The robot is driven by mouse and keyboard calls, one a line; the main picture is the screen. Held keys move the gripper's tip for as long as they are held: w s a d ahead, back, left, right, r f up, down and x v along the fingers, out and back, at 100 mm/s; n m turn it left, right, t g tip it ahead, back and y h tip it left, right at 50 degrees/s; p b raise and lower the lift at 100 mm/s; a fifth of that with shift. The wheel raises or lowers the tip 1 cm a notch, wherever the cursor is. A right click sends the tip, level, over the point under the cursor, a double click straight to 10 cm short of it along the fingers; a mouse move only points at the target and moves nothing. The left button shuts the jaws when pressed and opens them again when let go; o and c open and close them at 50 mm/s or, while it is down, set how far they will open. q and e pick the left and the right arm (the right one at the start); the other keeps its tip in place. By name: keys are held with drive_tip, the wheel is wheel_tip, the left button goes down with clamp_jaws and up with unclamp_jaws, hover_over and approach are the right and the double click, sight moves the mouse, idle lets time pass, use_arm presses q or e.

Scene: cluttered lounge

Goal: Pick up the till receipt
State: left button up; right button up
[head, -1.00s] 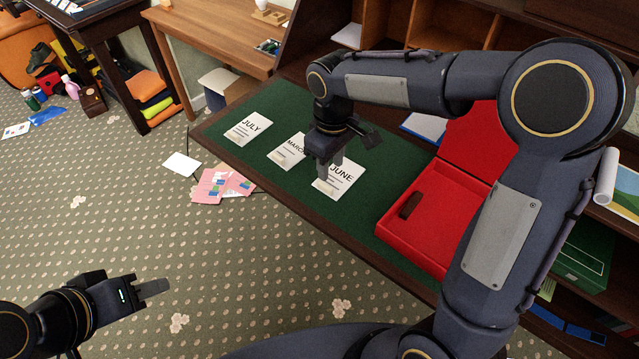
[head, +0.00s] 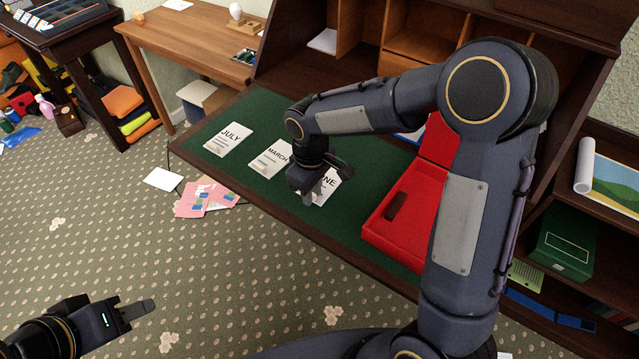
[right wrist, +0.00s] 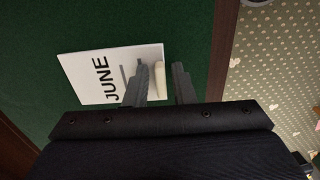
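A small cream slip (right wrist: 159,78), which looks like the till receipt, lies at the edge of the white JUNE card (right wrist: 90,78) on the green desk top. The JUNE card shows partly behind my right gripper in the head view (head: 328,186). My right gripper (head: 308,200) points down over the card's near-left edge. In the right wrist view, its two fingers (right wrist: 161,84) are apart, with the slip showing between them; I cannot tell whether they touch it. My left gripper (head: 142,308) is low at the left over the floor, far from the desk; its finger gap is unclear.
JULY (head: 229,138) and MARCH (head: 271,157) cards, each with a beige patch, lie left of the JUNE card. An open red box (head: 385,235) stands to the right. Pink papers (head: 195,198) lie on the floor. The desk's front edge is close to the gripper.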

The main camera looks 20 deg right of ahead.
clamp_jaws()
